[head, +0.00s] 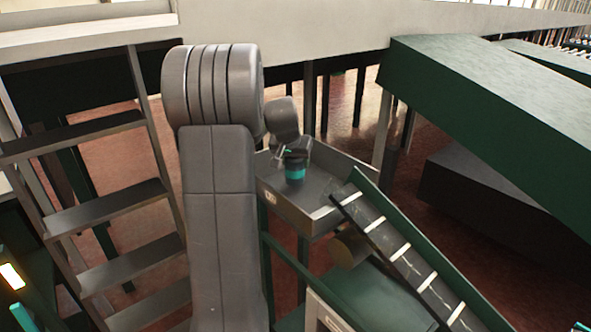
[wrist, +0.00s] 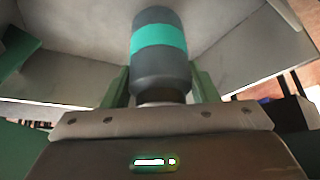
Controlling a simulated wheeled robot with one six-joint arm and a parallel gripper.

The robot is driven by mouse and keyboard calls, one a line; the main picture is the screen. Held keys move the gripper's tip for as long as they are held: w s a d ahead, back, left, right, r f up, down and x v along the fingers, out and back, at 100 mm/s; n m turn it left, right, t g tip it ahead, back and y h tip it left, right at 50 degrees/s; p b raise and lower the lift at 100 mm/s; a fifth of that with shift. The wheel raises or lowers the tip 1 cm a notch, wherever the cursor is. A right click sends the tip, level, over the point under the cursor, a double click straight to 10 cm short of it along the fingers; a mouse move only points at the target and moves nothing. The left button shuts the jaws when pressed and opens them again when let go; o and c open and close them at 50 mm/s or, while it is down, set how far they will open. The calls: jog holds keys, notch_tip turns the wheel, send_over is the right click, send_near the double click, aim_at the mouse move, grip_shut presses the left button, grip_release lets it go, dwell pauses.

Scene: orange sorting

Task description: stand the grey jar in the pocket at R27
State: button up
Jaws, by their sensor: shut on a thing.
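The grey jar (head: 295,173) has a teal band around it and hangs roughly upright below my gripper (head: 294,154). In the wrist view the jar (wrist: 161,70) sits between the two green fingers, its narrower dark end toward the palm. My gripper is shut on it. The jar is over or inside a grey walled tray (head: 283,207); I cannot tell whether its base touches the floor. The tray has a small pale label on its front wall, too small to read. No pocket marked R27 can be made out.
A sloping belt with white cross bars (head: 398,252) and a green side wall meets the tray's right end. A large green slanted block (head: 490,110) stands at right. A stepped rack (head: 95,205) stands at left.

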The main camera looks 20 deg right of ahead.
aim_at(295, 169)
jog(key=shift+f, duration=1.5)
jog(key=shift+f, duration=0.25)
jog(key=o, duration=1.1)
jog(key=shift+r, duration=0.1)
jog(key=shift+r, duration=0.2)
jog(key=b+v, duration=0.1)
jog(key=v, duration=1.1)
